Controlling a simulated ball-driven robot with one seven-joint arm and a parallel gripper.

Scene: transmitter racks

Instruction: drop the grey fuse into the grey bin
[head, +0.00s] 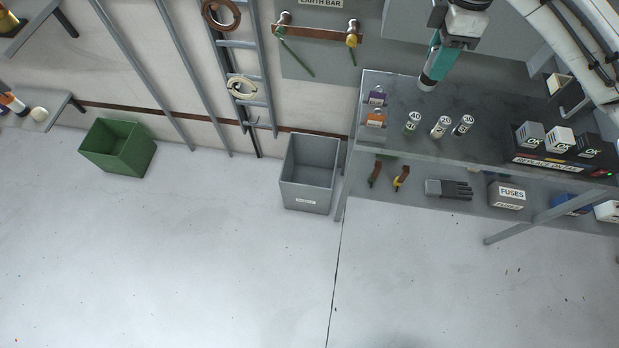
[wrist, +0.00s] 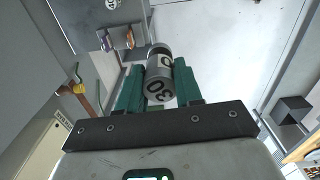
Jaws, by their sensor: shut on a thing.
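My gripper (head: 432,74) is above the back part of the bench in the head view, its teal fingers pointing down.
A green bin (head: 118,147) is on the floor far left. The front floor is clear.

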